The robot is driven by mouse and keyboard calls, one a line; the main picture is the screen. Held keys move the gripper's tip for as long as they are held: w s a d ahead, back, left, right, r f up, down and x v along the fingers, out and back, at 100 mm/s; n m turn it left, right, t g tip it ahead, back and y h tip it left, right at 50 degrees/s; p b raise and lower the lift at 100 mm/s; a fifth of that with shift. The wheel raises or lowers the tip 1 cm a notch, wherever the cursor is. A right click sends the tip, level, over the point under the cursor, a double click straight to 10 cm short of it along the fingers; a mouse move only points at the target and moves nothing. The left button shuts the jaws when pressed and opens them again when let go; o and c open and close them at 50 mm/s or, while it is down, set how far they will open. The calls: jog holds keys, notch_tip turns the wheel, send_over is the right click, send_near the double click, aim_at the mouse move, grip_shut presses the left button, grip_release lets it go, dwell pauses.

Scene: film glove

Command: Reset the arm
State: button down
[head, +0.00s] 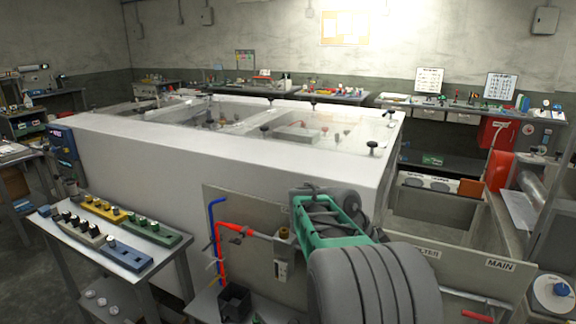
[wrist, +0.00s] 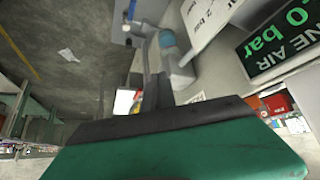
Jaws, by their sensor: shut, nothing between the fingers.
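My arm, dark grey and ribbed, rises in the front right of the head view. Its green end part (head: 325,232) is in front of the large white tank. In the wrist view, the green body of my gripper fills the bottom. The narrow dark fingers of my gripper (wrist: 156,72) point up the picture and are shut with nothing between them. The fingertips are not clear in the head view. Beyond them in the wrist view is a grey and blue fitting (wrist: 172,55); I cannot tell whether they touch it.
The white tank (head: 170,150) fills the middle. A panel with a red-handled fitting (head: 232,229) and blue and red pipes stands beside my arm. A bench with coloured switch boxes (head: 110,240) is at left. A green-lettered display (wrist: 275,40) is at right in the wrist view.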

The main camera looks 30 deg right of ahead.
jog(key=w+a+n+t+y, duration=0.1)
jog(key=w+a+n+t, duration=0.3)
jog(key=a+n, duration=0.6)
jog(key=s+a+f+n+y, duration=0.1)
jog(key=a+n, duration=0.3)
jog(key=a, duration=0.4)
jog(key=s+a+f+n+t+y, duration=0.1)
jog(key=a+n, duration=0.3)
jog(key=a, duration=0.5)
jog(key=s+a+f+n+y, duration=0.3)
jog(key=a+n, duration=0.1)
jog(key=a, duration=0.4)
jog(key=shift+a+f+t+y, duration=0.2)
jog(key=shift+t+y, duration=0.1)
jog(key=shift+t, duration=0.1)
